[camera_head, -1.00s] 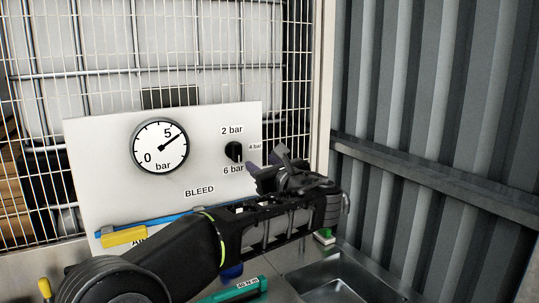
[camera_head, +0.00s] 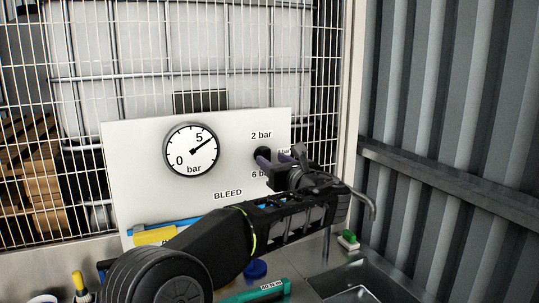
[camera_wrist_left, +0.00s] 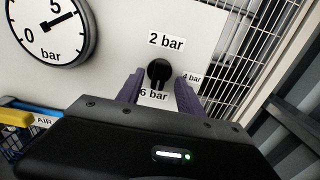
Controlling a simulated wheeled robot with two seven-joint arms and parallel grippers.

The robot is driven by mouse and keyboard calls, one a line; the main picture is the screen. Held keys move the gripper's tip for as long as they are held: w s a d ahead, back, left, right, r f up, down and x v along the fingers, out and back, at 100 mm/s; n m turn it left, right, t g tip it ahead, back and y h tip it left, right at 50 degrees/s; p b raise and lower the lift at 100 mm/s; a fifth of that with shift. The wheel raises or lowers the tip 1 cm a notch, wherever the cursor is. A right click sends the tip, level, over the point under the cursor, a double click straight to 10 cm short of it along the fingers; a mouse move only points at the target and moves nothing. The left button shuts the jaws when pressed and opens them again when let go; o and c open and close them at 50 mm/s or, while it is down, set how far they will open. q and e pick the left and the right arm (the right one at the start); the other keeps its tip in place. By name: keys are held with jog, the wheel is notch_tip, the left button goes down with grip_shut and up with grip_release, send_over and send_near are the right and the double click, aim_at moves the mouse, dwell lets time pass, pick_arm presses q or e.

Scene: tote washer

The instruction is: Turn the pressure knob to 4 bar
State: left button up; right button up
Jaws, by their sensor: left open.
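The black pressure knob (camera_head: 263,154) is on the white panel (camera_head: 140,190), between the labels "2 bar" above, "6 bar" below and "4 bar" at right. In the left wrist view the knob (camera_wrist_left: 159,72) shows a dark grip, its lower end toward "6 bar". My left gripper (camera_head: 276,160) is open in front of the knob. Its two purple fingers (camera_wrist_left: 160,92) stand to either side and below the knob in the wrist view; contact cannot be told. The gauge (camera_head: 192,150) has its needle pointing up and right, a little past the 5. My right gripper is not in view.
A wire mesh fence (camera_head: 90,60) stands behind the panel, and a corrugated grey wall (camera_head: 450,100) at right. Below are a steel sink (camera_head: 365,285), a green-and-white brush (camera_head: 348,240), a green tool (camera_head: 255,291) and a yellow-handled item (camera_head: 155,235).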

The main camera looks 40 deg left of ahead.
aim_at(265, 157)
pick_arm(q)
jog(key=shift+p+x, duration=0.3)
jog(key=shift+x, duration=1.1)
grip_shut()
